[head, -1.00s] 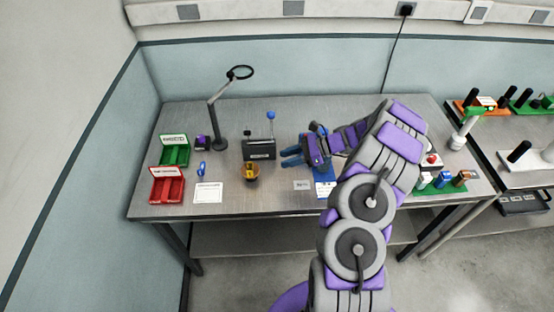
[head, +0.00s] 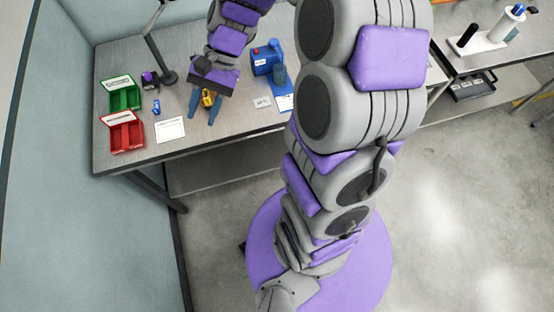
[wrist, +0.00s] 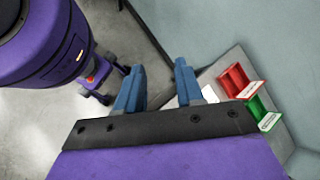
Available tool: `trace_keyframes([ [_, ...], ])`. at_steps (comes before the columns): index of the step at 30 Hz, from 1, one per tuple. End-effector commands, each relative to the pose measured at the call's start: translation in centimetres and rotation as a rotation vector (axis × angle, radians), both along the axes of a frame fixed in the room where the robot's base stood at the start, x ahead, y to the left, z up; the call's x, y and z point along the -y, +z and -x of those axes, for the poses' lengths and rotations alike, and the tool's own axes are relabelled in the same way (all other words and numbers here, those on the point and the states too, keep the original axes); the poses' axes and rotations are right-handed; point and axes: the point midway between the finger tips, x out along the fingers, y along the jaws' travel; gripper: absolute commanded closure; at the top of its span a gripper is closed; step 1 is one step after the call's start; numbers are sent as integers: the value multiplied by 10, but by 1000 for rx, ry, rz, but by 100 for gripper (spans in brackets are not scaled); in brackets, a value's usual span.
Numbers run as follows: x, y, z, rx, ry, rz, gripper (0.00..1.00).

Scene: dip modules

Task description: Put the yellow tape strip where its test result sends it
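My gripper (head: 205,118) hangs over the front middle of the table in the head view, its two blue fingers apart. A small yellow thing (head: 208,98) shows between the fingers there. I cannot tell whether it is the tape strip or part of the amber cup seen earlier. In the wrist view my gripper (wrist: 158,75) is open, with only floor and table edge showing between its fingers. The green bin (head: 125,98) and the red bin (head: 122,136) stand at the table's left end. They also show at the right of the wrist view.
A white sheet (head: 170,130) lies right of the red bin, with a small blue item (head: 156,106) behind it. A dark stand (head: 167,75) rises behind them. A blue box (head: 265,60) stands right of my gripper, near a small white card (head: 262,103).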

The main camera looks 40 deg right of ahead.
Motion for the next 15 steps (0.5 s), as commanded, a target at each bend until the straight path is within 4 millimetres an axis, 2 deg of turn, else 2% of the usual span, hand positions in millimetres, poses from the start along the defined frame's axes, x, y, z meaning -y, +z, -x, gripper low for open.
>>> trace_keyframes([
  [1, -4, 6, 16, 29, 55, 34, 63],
  [7, -6, 18, 76, 130, 262, 168, 63],
  [15, 15, 23, 148, 252, 509, 354, 63],
])
